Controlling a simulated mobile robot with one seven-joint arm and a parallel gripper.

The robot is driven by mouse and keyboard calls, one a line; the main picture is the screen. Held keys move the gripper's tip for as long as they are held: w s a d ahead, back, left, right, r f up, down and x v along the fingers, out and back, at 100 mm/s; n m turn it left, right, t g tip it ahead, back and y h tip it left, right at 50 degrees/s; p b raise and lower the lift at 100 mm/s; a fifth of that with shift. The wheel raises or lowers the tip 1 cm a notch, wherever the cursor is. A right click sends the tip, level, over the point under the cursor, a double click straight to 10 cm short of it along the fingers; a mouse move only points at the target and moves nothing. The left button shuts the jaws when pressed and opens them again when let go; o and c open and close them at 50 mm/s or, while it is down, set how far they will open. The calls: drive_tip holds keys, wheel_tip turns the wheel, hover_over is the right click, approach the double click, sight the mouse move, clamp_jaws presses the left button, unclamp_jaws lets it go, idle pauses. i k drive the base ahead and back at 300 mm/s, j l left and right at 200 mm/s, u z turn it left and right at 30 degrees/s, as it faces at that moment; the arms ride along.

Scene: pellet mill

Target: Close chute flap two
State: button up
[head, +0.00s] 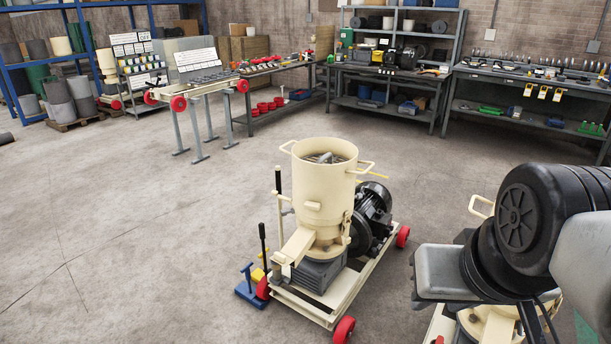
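A cream pellet mill (325,195) with a round hopper stands in the middle of the floor on a low cart. Its sloped discharge chute (297,245) points down toward the front left. I cannot make out a separate flap on it or whether one is open. A second cream machine (497,325) shows in part at the lower right, mostly hidden behind my arm. No label shows which chute is number two. My arm fills the lower right; I cannot make out my gripper's fingers.
The cart (325,306) has red wheels; a black motor (372,208) sits behind the hopper. A blue stand (250,291) and an upright black-handled lever are at its left. Workbenches (385,75) line the back wall. The floor at left is clear.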

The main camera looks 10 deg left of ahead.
sight(280, 258)
drive_tip(key=j+u, duration=0.1)
drive_tip(key=u, duration=0.2)
drive_tip(key=j+u, duration=0.1)
drive_tip(key=u, duration=0.2)
drive_tip(key=l+z, duration=0.2)
drive_tip(key=z, duration=1.35)
drive_tip(key=j+z, duration=0.1)
drive_tip(key=j, duration=1.35)
drive_tip(key=k+j, duration=0.15)
drive_tip(key=j, duration=1.3)
drive_tip(key=j+z, duration=0.25)
drive_tip(key=j, duration=2.05)
